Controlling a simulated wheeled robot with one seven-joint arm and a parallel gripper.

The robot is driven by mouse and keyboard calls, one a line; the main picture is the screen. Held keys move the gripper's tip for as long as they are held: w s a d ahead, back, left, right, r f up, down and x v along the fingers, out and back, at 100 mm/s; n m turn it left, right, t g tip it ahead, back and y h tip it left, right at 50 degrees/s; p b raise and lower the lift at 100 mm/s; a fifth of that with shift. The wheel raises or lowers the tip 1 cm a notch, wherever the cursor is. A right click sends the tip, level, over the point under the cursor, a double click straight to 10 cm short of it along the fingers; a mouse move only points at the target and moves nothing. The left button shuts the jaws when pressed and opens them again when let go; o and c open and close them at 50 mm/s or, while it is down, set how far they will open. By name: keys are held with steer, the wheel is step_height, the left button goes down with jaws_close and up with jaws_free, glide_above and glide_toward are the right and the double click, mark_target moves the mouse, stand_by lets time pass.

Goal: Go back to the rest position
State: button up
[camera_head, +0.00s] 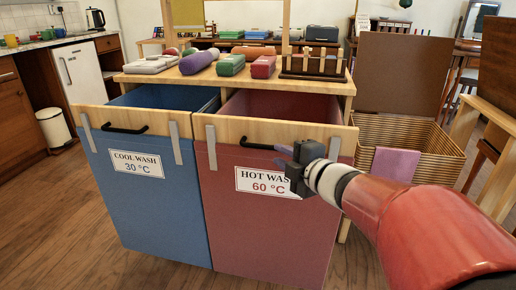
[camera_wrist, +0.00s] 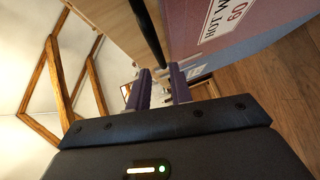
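My gripper (camera_head: 282,156) is in front of the red hot wash bin (camera_head: 268,222), close to the right end of its black handle (camera_head: 258,145). In the wrist view my gripper (camera_wrist: 160,74) shows two purple fingers apart with a gap between them. The black handle (camera_wrist: 148,32) runs toward that gap. I cannot tell whether its end lies between the fingers or just beyond them. Nothing else shows in the grip. My forearm reaches in from the lower right, and the gripper hides part of the HOT WASH label (camera_head: 260,182).
A blue cool wash bin (camera_head: 155,205) stands left of the red one, both tilted out. Rolled cloths (camera_head: 231,65) and a small rack (camera_head: 313,66) lie on the wooden top above. A wicker basket (camera_head: 432,140) with a purple cloth (camera_head: 391,164) stands right.

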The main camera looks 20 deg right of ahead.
steer(key=s+a+f+m+g+h+p, duration=0.1)
steer(key=s+a+f+m+g+p, duration=0.1)
steer(key=s+a+m+g, duration=0.3)
steer(key=s+a+f+m+g+h+p, duration=0.2)
steer(key=s+a+m+g, duration=0.3)
steer(key=s+m, duration=0.8)
steer(key=shift+s+a+f+m, duration=0.3)
steer(key=shift+a+f, duration=0.25)
steer(key=shift+a, duration=0.4)
